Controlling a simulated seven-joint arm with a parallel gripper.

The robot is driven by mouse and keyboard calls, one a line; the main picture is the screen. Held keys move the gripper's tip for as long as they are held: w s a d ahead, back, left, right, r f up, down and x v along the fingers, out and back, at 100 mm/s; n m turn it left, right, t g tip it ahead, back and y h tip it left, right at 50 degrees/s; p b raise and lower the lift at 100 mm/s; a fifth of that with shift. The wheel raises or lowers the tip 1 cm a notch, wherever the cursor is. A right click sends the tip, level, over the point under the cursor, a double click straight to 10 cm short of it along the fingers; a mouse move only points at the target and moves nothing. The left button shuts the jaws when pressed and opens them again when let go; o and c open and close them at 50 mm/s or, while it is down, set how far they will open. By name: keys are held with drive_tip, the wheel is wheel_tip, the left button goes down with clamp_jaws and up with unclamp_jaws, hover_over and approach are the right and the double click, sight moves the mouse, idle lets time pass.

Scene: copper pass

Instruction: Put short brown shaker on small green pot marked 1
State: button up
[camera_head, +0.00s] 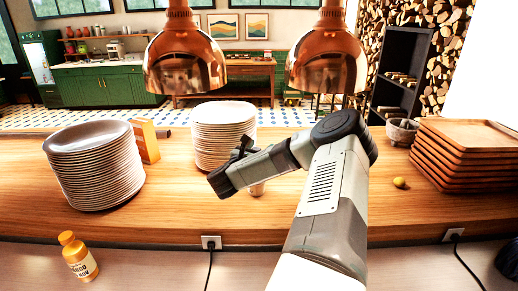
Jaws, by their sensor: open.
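My gripper (222,181) is at the dark end of my arm, over the wooden counter in front of the middle plate stack. Its fingers are small and hard to make out, and I see nothing held in it. A small pale brownish object (257,188) stands on the counter just right of the gripper, partly hidden by my forearm. I cannot tell whether it is the short brown shaker. I cannot make out a small green pot marked 1; my arm hides part of the counter.
Plate stacks stand at left (88,170) and middle (222,140), with an orange box (146,141) between. Wooden trays (470,160), a bowl (401,132) and a yellow ball (399,183) are right. A yellow bottle (79,258) stands lower left. Copper lamps (186,65) hang above.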

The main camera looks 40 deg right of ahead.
drive_tip(key=shift+r, duration=0.15)
drive_tip(key=v, duration=1.2)
